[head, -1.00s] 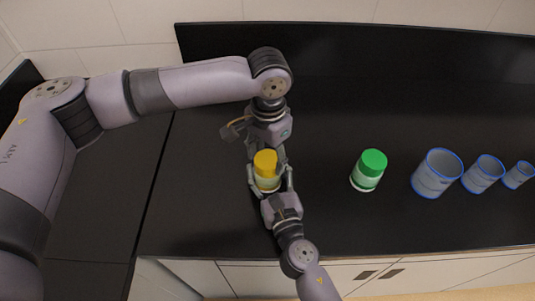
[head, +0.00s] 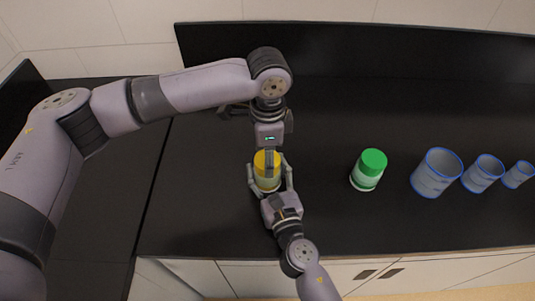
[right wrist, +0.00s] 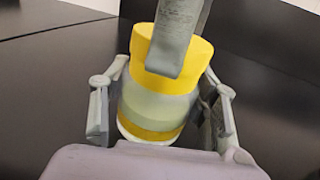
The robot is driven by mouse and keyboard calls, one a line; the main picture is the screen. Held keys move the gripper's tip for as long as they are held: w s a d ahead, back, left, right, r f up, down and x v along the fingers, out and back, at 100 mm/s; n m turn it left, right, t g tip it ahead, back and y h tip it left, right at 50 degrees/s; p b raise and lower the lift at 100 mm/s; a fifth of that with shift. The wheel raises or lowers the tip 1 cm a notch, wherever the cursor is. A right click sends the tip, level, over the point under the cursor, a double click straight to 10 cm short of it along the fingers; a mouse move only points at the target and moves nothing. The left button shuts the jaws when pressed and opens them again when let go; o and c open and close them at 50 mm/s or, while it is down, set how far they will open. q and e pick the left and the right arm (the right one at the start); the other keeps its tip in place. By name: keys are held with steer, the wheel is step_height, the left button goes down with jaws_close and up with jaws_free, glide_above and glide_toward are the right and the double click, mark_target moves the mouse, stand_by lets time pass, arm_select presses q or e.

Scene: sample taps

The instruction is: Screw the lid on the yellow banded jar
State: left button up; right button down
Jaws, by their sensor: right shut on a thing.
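The yellow banded jar (head: 268,185) stands upright on the black worktop, with a pale body and a yellow band low down in the right wrist view (right wrist: 155,106). The yellow lid (head: 259,162) sits on top of it; it also shows in the right wrist view (right wrist: 200,60). My right gripper (head: 269,177) is shut around the jar's body from the front. My left gripper (head: 268,155) points down from behind at the lid. One of its fingers overlaps the lid's near side; the other is hidden, so I cannot tell if it grips.
A green-lidded jar (head: 368,171) stands to the right. Beyond it are blue-rimmed beakers: a large one (head: 436,174), a medium one (head: 482,175) and a small one (head: 517,175). The worktop (head: 330,225) between the two jars is clear.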

arm_select(q)
steer(key=o, duration=1.3)
steer(key=shift+o, duration=0.2)
step_height(320, 180, up, 12)
arm_select(e)
steer(key=c, duration=0.5)
jaws_free()
arm_select(q)
steer(key=shift+w, duration=0.1)
